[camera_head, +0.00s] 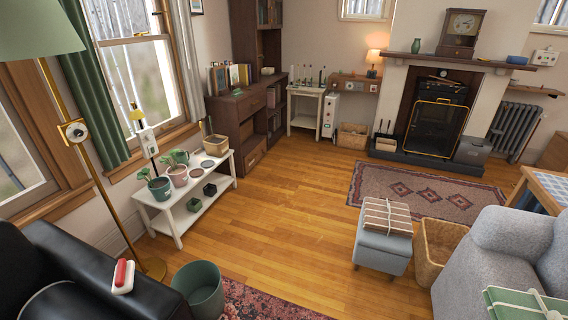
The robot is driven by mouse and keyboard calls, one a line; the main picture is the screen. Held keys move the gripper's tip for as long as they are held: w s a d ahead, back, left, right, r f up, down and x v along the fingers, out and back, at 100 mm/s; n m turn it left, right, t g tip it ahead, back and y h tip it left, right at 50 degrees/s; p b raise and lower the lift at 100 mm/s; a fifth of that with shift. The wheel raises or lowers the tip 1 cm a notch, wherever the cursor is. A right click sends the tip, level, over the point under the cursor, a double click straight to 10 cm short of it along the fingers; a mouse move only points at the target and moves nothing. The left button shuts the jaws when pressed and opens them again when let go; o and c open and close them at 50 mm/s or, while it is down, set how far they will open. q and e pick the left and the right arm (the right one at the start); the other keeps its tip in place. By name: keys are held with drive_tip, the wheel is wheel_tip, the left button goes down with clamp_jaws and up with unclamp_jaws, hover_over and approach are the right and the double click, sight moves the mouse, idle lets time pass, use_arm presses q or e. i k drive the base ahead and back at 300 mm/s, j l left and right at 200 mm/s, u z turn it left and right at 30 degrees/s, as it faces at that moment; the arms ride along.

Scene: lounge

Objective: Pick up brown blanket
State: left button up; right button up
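A folded pale blanket with brown stripes (387,216) lies flat on top of a small grey footstool (381,252) right of the middle of the head view. It is the closest match to a brown blanket that I can see; no plain brown one shows. A folded green blanket with pale stripes (527,304) lies on the grey armchair at the lower right. Neither of my grippers shows in the head view, and nothing touches the striped blanket on the footstool.
A wicker basket (437,252) stands between the footstool and the grey armchair (500,254). A green bin (201,290) stands by the black sofa (60,270). A white plant table (178,215) is at left. Wooden floor (285,235) between is clear.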

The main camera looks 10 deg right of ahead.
sight(385, 215)
drive_tip(key=z, duration=1.4)
drive_tip(key=i+j+z, duration=0.15)
drive_tip(key=z, duration=0.25)
drive_tip(key=i+j+z, duration=0.15)
drive_tip(key=z, duration=0.25)
drive_tip(key=i+j+z, duration=0.1)
drive_tip(key=j+z, duration=0.3)
drive_tip(key=l, duration=0.15)
